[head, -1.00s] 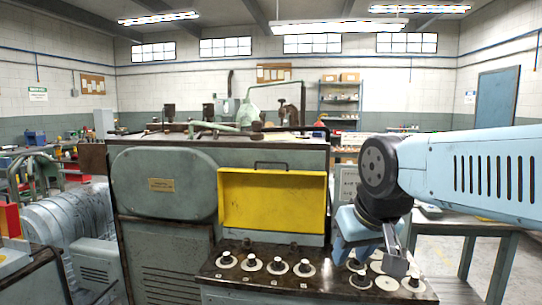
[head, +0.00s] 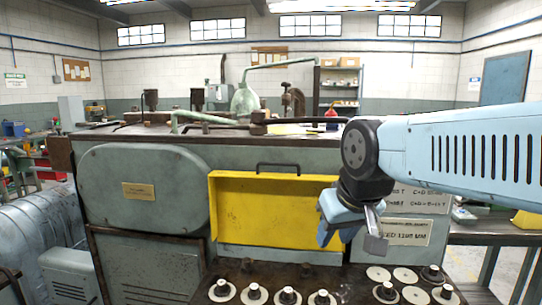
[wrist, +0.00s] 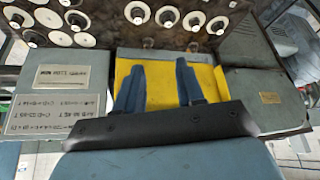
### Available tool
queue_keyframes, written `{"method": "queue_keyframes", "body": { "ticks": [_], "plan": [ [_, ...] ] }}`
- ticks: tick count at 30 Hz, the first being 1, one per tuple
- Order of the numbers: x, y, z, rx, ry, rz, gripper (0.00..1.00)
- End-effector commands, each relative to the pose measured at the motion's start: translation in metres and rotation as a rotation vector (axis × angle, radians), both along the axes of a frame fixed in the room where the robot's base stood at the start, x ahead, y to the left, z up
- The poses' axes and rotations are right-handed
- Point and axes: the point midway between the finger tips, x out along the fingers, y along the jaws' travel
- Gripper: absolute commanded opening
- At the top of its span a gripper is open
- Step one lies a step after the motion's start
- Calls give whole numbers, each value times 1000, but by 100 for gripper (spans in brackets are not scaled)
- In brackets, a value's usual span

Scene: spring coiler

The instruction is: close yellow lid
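The yellow lid (head: 262,209) is a shallow rectangular tray-like panel on the front of the grey-green machine. It has a raised rim and a dark handle (head: 291,166) above its top edge. In the wrist view the yellow lid (wrist: 206,80) lies behind my fingers. My gripper (head: 352,242) is in front of the machine, by the lid's lower right side, and hides part of it. In the wrist view its two blue fingers (wrist: 160,72) are spread apart with nothing between them. I cannot tell whether a finger touches the lid.
A control panel with several dark knobs on white discs (head: 288,297) juts out below the lid. Labels (head: 403,231) are on the machine face right of my gripper. A rounded cover with a brass plate (head: 138,191) is left of the lid. Pipes and fittings (head: 240,100) stand on top.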

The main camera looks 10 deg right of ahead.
Motion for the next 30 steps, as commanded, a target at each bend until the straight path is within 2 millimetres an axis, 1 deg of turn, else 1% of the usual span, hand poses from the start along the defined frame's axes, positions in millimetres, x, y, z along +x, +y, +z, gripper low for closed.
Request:
{"method": "queue_keyframes", "body": {
  "ticks": [9, 11, 14, 15, 17, 20, 24, 29, 30],
  "plan": [
    [1, 0, 1, -1, 0, 3, 38],
    [4, 0, 5, -6, 3, 11, 38],
    [15, 0, 17, -28, 17, 48, 38],
    [22, 4, 25, -40, 24, 71, 38],
    [35, 5, 39, -64, 39, 114, 38],
    [62, 6, 64, -111, 70, 202, 38],
    [101, 7, 97, -175, 114, 335, 38],
    [148, 8, 130, -241, 165, 487, 38],
    [160, 9, 137, -255, 177, 525, 38]
  ]
}}
